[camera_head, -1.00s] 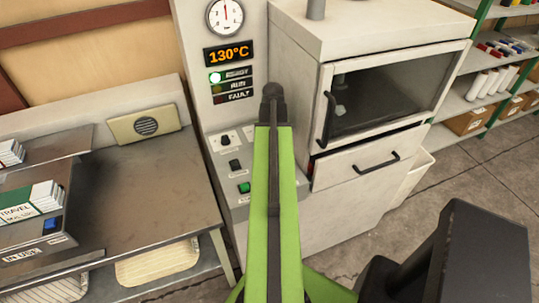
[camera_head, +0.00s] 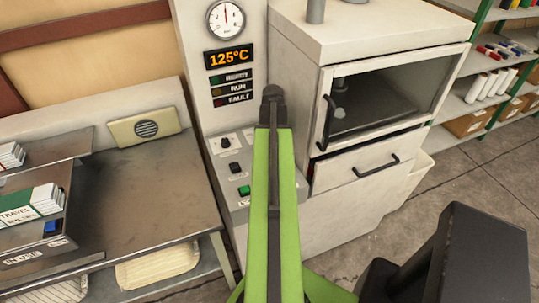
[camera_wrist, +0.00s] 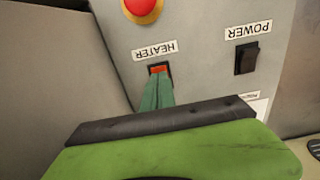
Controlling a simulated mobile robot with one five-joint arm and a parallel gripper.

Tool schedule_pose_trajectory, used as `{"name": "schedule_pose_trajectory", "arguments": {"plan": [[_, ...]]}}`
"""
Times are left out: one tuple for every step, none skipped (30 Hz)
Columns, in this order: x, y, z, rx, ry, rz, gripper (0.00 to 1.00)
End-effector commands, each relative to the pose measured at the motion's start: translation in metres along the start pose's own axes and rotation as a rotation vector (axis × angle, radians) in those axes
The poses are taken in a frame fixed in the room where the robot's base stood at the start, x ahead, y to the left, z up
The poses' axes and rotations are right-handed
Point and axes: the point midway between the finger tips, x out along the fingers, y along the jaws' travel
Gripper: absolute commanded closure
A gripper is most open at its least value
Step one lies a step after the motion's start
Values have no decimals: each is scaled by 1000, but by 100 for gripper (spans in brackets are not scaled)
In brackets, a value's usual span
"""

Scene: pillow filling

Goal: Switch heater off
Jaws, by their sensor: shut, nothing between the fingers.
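The heater switch (camera_wrist: 158,69) shows an orange-red strip in a dark frame under its HEATER label, upside down in the wrist view. My gripper (camera_wrist: 157,84) is shut and empty, its green fingertips at the switch and covering its lower part; whether they press it I cannot tell. In the head view my arm hides the gripper and part of the control panel (camera_head: 226,160). The display (camera_head: 229,57) reads 125°C, and the READY lamp (camera_head: 214,79) is not brightly lit.
A black POWER switch (camera_wrist: 247,58) and a red button (camera_wrist: 143,8) flank the heater switch. The oven (camera_head: 385,95), its door shut, stands right of the panel. A metal table (camera_head: 150,190) with trays of booklets stands to the left.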

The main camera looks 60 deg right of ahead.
Motion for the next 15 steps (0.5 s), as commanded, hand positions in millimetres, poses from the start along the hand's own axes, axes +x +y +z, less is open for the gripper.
{"name": "schedule_pose_trajectory", "arguments": {"plan": [[-11,0,0,0,0,0,100],[-14,0,0,0,0,0,100],[-17,0,0,0,0,0,100],[-20,0,0,0,0,0,100],[-23,0,0,0,0,0,100],[-26,0,0,0,0,0,100],[-29,0,0,0,0,0,100],[-32,0,0,0,0,0,100],[-36,0,0,0,0,0,100],[-38,0,0,0,0,0,100],[-41,0,0,0,0,0,100],[-45,0,0,0,0,0,100],[-48,0,0,0,0,0,100],[-50,0,0,0,0,0,100],[-54,0,0,0,0,0,100]]}}
